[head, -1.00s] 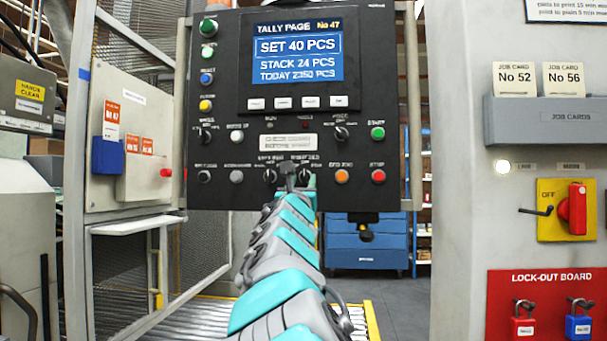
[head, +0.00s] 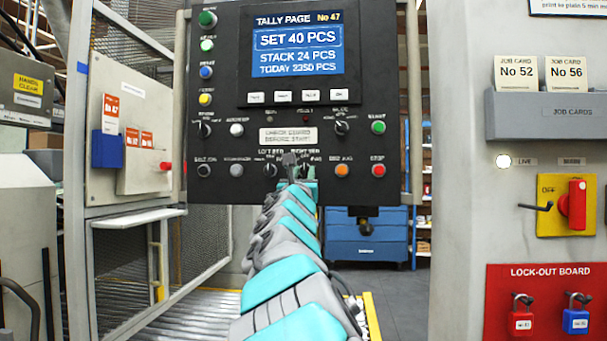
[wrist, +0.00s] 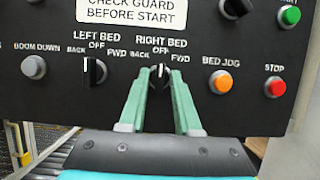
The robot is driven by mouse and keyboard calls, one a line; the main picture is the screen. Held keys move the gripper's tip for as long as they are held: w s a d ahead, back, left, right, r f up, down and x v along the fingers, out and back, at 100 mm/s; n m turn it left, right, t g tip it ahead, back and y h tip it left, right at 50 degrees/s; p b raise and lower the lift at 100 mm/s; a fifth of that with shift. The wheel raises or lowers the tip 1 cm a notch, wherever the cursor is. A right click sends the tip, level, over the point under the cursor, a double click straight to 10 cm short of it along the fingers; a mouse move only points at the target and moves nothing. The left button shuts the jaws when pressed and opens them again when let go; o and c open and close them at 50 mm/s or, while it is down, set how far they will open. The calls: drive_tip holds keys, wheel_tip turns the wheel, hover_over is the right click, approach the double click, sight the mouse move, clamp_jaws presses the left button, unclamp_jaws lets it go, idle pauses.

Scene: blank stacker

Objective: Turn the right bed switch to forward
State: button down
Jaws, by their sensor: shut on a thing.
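The right bed switch (wrist: 160,76) is a small black knob on the dark control panel, labelled BACK, OFF and FWD. In the wrist view my gripper (wrist: 160,80) has its two green fingers shut on this knob, one on each side. The knob's white mark shows between the fingertips and points up, roughly at OFF. In the head view my gripper (head: 291,162) is at the panel and mostly hides this switch. The left bed switch (wrist: 95,72) is to the left, with its pointer about upright.
The orange bed jog button (wrist: 220,83) and red stop button (wrist: 275,87) are close on the right. The boom down button (wrist: 34,67) is at the far left. A grey pillar with a lock-out board (head: 548,275) stands right of the panel.

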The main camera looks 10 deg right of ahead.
drive_tip(key=shift+r+m+p, duration=0.1)
drive_tip(key=shift+m+p, duration=0.25)
drive_tip(key=shift+m, duration=0.05)
drive_tip(key=m+h+p, duration=0.1)
drive_tip(key=m, duration=0.1)
drive_tip(key=m+g+h+p, duration=0.1)
drive_tip(key=m+p, duration=0.1)
drive_tip(key=m, duration=0.1)
drive_tip(key=shift+a+r+h, duration=0.15)
drive_tip(key=shift+h, duration=0.25)
drive_tip(key=shift+w+m+g+h+p, duration=0.1)
drive_tip(key=shift+m+g+h+p, duration=0.5)
drive_tip(key=shift+m, duration=1.1)
drive_tip(key=shift+m+g+h+p, duration=0.4)
drive_tip(key=shift+m+g+p, duration=0.4)
drive_tip(key=shift+m, duration=0.9)
drive_tip(key=c, duration=0.9)
unclamp_jaws()
drive_tip(key=shift+a+f, duration=0.1)
drive_tip(key=shift+f, duration=0.1)
drive_tip(key=b+v, duration=0.1)
drive_tip(key=v, duration=0.6)
drive_tip(key=shift+s+a, duration=0.2)
drive_tip(key=shift+s, duration=0.15)
